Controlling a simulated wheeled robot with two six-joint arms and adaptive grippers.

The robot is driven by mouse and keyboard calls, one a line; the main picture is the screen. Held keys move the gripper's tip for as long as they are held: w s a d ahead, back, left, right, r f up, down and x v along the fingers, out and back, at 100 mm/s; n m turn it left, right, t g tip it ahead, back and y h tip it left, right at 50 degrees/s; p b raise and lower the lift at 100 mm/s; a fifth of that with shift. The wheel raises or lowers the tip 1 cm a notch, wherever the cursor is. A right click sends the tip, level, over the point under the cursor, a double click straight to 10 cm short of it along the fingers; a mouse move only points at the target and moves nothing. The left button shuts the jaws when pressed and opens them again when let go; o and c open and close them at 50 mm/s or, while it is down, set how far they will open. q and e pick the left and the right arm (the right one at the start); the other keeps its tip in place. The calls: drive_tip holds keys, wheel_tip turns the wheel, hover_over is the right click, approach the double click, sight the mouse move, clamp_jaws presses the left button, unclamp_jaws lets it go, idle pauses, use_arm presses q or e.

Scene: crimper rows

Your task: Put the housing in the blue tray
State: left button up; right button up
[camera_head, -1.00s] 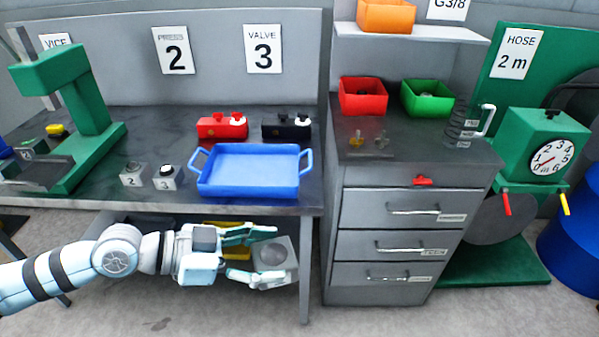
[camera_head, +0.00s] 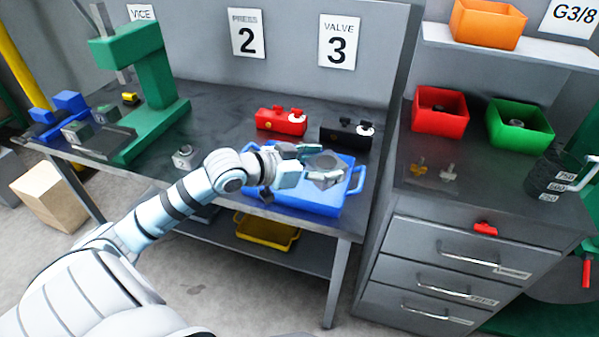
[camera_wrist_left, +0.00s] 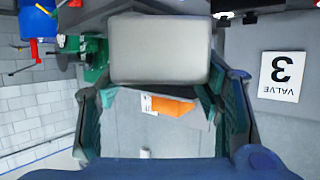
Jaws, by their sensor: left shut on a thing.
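The housing (camera_head: 327,160) is a grey block with a round dark face on top. My left gripper (camera_head: 322,167) is shut on it, with a finger on each side, and holds it over the blue tray. In the left wrist view the housing (camera_wrist_left: 160,48) is a plain grey face between the fingers (camera_wrist_left: 162,95). The blue tray (camera_head: 308,205) stands at the front right of the workbench, with a handle at its right end. My gripper and the housing hide part of its inside. My right gripper is not in view.
A red box (camera_head: 282,122) and a black box (camera_head: 346,134) stand behind the tray. A green press (camera_head: 150,90) stands at the left of the workbench (camera_head: 225,110). A yellow tray (camera_head: 267,230) lies on the lower shelf. A drawer cabinet (camera_head: 455,270) stands at the right.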

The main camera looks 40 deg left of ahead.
use_arm(q)
drive_tip(key=w+a+r+n+t+y+p, duration=0.1)
drive_tip(key=w+a+r+n+y+p, duration=0.1)
drive_tip(key=w+a+r+n+y, duration=0.3)
drive_tip(key=n+g+y+b, duration=0.1)
drive_tip(key=n+y+b, duration=0.1)
drive_tip(key=n+y, duration=0.15)
hover_over(305, 192)
drive_tip(key=shift+m+y, duration=0.25)
drive_tip(key=shift+m, duration=0.1)
wheel_tip(305, 192, down, 21)
drive_tip(key=o, duration=1.8)
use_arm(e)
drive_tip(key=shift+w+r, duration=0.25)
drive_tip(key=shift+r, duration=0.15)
